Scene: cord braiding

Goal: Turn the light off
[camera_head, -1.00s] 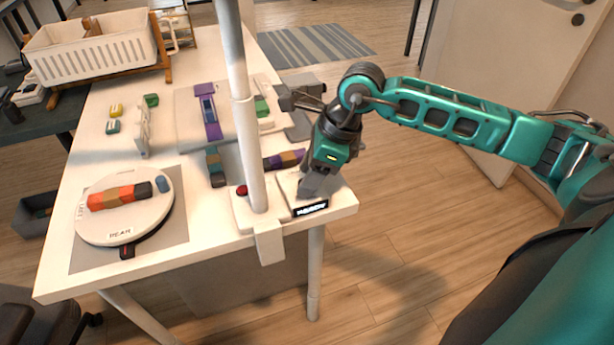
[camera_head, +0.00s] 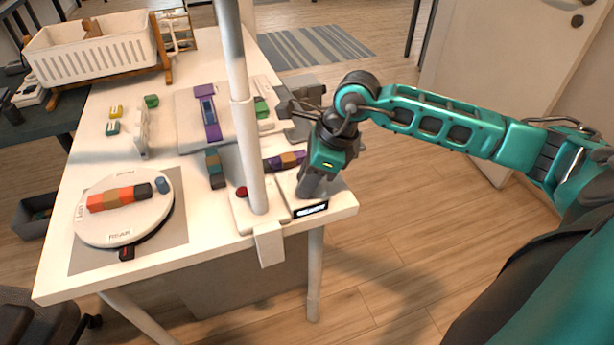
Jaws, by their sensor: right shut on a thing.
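A white lamp post (camera_head: 243,110) rises from a white base at the front right of the table. A small red button (camera_head: 241,192) sits on that base, left of the post. Right of the post is a white box with a black display (camera_head: 311,208) on its front; its text is too blurred to read. My right gripper (camera_head: 308,190) points down onto the top of this box. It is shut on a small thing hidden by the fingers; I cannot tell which. It is right of the post and apart from the red button. My left gripper is out of view.
A white basket (camera_head: 92,50) on a wooden stand is at the back left. Purple and brown pieces (camera_head: 285,160) lie behind the box. The table's front edge is close to it.

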